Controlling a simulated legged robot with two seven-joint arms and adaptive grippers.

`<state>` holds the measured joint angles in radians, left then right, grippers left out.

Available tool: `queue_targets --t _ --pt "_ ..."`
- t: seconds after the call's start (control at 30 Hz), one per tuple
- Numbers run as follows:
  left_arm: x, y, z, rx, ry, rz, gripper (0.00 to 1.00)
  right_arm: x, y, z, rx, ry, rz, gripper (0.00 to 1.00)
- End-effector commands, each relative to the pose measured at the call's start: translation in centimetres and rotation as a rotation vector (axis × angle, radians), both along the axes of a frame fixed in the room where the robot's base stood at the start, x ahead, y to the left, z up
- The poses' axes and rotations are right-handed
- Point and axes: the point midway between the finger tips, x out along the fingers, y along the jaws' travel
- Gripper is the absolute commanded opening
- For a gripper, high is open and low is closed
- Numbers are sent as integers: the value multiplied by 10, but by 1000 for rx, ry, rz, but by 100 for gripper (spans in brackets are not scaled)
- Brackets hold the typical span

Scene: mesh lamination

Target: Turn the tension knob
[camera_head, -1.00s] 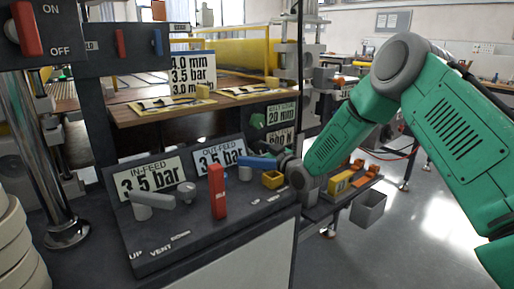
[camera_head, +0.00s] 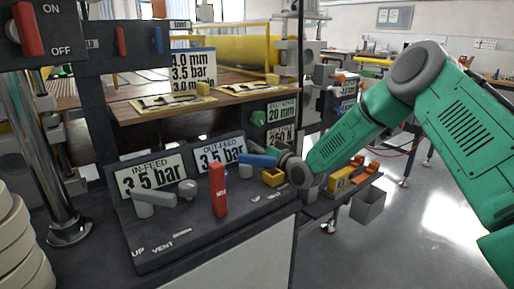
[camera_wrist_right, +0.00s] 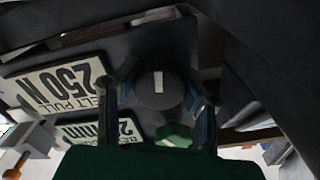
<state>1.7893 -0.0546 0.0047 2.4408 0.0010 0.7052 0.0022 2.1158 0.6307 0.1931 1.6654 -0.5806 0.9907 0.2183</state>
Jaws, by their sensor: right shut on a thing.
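The tension knob (camera_wrist_right: 148,96) is a round dark knob with a white mark, seen in the right wrist view beside the "250 N" belt pull label (camera_wrist_right: 52,86). My right gripper (camera_wrist_right: 163,90) has one finger on each side of the knob and is shut on it. In the head view my right gripper (camera_head: 285,158) is at the right end of the dark control panel and hides the knob. The same label (camera_head: 280,135) shows just above it, partly covered. My left gripper is in neither view.
A green knob (camera_head: 258,117) sits close by, also in the right wrist view (camera_wrist_right: 175,135). A red lever (camera_head: 218,190), a blue lever (camera_head: 258,160) and a yellow block (camera_head: 273,177) stand on the panel.

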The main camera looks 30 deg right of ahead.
Motion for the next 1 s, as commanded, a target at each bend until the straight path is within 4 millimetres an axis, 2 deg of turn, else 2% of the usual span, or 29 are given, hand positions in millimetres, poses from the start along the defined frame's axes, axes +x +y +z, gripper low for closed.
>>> queue_targets --t 0.03,0.43,0.47,0.5,0.83,1.0 --pt "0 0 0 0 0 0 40 -3 -1 -10 4 21 0 8" --pt "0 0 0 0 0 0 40 -3 -1 -10 8 23 0 8" --pt "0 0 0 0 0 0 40 -3 -1 -10 7 22 0 47" --pt "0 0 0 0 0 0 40 -3 -1 -9 7 20 0 59" --pt "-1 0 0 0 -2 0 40 -3 0 -3 6 8 0 59" --pt "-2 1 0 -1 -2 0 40 -19 -1 -2 8 7 0 59"
